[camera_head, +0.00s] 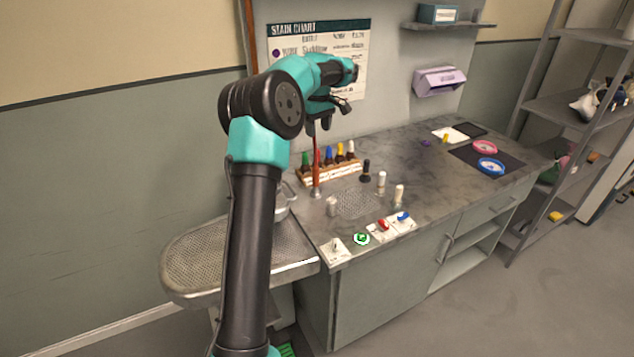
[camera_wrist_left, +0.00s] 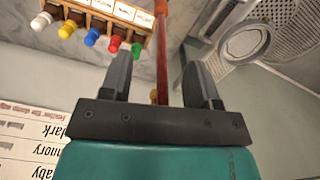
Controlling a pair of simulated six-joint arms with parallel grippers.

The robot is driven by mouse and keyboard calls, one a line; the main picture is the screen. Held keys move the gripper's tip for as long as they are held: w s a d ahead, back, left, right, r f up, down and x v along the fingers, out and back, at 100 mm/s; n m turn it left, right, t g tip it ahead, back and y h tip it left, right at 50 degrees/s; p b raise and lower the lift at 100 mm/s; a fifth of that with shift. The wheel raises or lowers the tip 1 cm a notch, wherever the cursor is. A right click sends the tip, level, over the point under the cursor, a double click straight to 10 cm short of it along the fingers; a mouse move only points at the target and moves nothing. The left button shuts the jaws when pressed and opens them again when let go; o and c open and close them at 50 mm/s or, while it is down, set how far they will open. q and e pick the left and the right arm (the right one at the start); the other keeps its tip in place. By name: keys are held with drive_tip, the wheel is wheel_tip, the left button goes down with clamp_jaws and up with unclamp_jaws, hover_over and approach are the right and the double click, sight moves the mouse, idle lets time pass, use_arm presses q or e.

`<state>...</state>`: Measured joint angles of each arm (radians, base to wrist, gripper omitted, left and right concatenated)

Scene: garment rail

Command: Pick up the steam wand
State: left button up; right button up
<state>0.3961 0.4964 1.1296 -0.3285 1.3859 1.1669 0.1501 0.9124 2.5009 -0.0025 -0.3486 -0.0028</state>
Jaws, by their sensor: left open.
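A thin reddish-brown upright rod (camera_head: 316,160) with a metal foot stands near the back left of the grey worktop; I take it for the steam wand. Its upper end is hidden by my left gripper (camera_head: 319,122) in the head view. In the left wrist view the rod (camera_wrist_left: 162,45) runs between the two dark fingers of my left gripper (camera_wrist_left: 157,70). The fingers are apart, with gaps showing beside the rod; I see no grip on it. My right gripper is in neither view.
A wooden rack of coloured-cap bottles (camera_head: 330,173) stands close beside the rod. Small bottles (camera_head: 398,194) and a drain grid (camera_head: 356,203) are in front. A perforated board (camera_head: 205,262) is at the left. The worktop's middle right (camera_head: 420,165) is mostly clear.

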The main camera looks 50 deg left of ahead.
sight(316, 165)
use_arm(q)
wheel_tip(316, 165, down, 12)
drive_tip(key=shift+f, duration=0.15)
idle(0.4)
drive_tip(key=shift+s+a+f, duration=0.1)
drive_tip(key=shift+a+f, duration=0.1)
drive_tip(key=shift+f, duration=1.1)
drive_tip(key=shift+s+a+f, duration=0.1)
drive_tip(key=shift+a+f, duration=0.05)
drive_tip(key=shift+f, duration=1.15)
clamp_jaws()
